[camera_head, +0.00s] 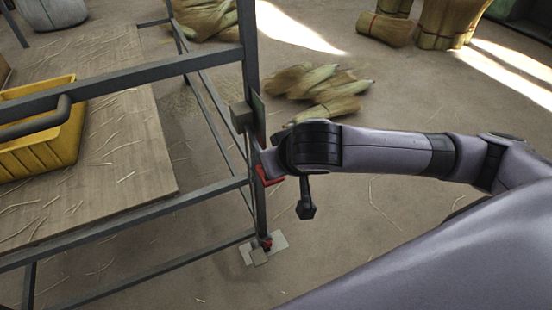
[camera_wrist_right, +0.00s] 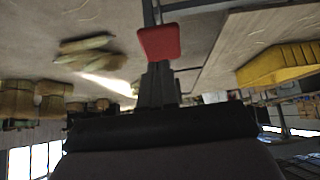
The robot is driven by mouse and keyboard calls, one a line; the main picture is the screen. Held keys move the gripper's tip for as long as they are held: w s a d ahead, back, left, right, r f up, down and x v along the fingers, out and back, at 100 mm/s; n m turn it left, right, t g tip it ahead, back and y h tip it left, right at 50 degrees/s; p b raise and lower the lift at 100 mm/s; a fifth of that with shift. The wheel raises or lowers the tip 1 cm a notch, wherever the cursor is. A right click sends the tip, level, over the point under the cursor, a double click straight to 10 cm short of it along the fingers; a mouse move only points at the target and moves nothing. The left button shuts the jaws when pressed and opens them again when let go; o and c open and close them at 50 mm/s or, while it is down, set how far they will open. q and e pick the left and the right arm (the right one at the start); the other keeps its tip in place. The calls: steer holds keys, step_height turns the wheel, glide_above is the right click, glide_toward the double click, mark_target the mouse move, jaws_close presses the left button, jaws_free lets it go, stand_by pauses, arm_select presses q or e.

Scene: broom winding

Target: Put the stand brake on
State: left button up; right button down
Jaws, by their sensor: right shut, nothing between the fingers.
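The stand is a grey metal frame with an upright post (camera_head: 249,60) in the head view. A red lever or pad (camera_head: 270,176) shows low on the post, and I take it to be the brake; it also shows as a red pad (camera_wrist_right: 159,42) in the right wrist view. My right gripper (camera_wrist_right: 158,70) is shut and empty, with its fingertips at the near edge of the red pad; I cannot tell whether they touch. In the head view my right wrist hides most of the fingers. My left gripper is not in view.
The post's foot has a pale plate (camera_head: 279,241) with a small red part (camera_head: 266,243). A yellow bin (camera_head: 45,150) stands on a wooden board (camera_head: 150,150) behind the frame's rails. Loose broom bundles (camera_head: 320,85) lie on the floor beyond. Floor right of the post is mostly clear.

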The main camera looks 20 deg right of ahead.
mark_target(277, 181)
step_height(277, 181, down, 4)
steer(key=t+b, duration=0.2)
steer(key=shift+t+b, duration=0.3)
steer(key=shift+w+f, duration=0.15)
steer(key=shift+f, duration=0.35)
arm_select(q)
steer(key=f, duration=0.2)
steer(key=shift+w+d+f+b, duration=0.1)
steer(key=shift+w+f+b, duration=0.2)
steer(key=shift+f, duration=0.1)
arm_select(e)
steer(key=shift+f, duration=0.15)
steer(key=shift+f, duration=0.2)
